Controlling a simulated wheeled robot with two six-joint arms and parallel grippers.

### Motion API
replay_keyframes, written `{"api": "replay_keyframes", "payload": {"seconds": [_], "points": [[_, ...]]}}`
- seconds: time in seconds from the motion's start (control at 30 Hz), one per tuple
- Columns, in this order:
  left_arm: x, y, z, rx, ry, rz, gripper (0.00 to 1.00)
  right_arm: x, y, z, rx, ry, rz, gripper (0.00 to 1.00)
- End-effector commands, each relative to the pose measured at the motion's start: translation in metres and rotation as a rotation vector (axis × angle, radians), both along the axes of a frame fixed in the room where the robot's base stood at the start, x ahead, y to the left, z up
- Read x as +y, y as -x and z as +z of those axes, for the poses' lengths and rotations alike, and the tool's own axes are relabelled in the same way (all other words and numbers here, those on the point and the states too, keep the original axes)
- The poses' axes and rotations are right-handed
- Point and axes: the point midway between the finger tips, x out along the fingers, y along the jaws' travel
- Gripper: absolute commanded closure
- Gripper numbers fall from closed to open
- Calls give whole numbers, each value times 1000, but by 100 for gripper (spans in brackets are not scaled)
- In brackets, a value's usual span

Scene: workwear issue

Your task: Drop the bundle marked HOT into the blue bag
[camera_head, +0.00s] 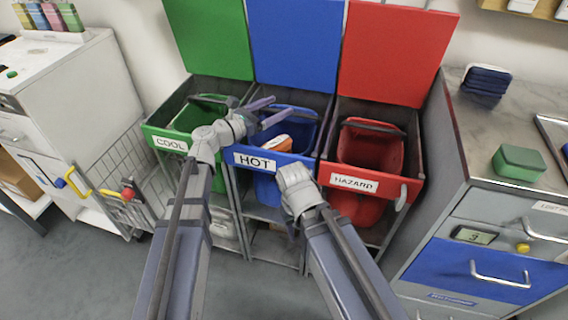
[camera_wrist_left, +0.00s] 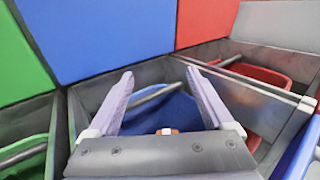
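The blue bag (camera_head: 301,127) hangs in the middle compartment, behind a blue front strip with a HOT label (camera_head: 262,162). An orange and white bundle (camera_head: 277,143) shows inside the bag's opening; no marking on it is readable. My left gripper (camera_head: 268,111) is above the bag, its two fingers spread with nothing between them. In the left wrist view the open fingers (camera_wrist_left: 160,100) point over the blue bag (camera_wrist_left: 178,113), and a small orange part of the bundle (camera_wrist_left: 167,131) shows behind the gripper body. My right gripper (camera_head: 297,192) is in front of the HOT compartment; its fingers are hidden.
A green bag (camera_head: 190,117) labelled COOL is on the left, a red bag (camera_head: 369,150) labelled HAZARD on the right. Raised green, blue and red lids stand behind. A wire cart (camera_head: 125,180) is at left. A counter at right holds a green block (camera_head: 519,162) and dark folded items (camera_head: 487,80).

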Motion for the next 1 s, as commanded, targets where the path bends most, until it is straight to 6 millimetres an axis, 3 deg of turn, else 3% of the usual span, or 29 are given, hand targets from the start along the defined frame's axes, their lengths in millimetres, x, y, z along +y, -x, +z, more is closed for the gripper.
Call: {"api": "replay_keyframes", "payload": {"seconds": [0.1,0.57,1.0], "points": [[0,0,0,0,0,0,0,0,0,0,0,0,0,50],[0,0,8,0,0,0,0,0,0,8,0,-1,0,50],[0,0,63,0,0,0,0,1,0,63,1,-4,-1,50]]}}
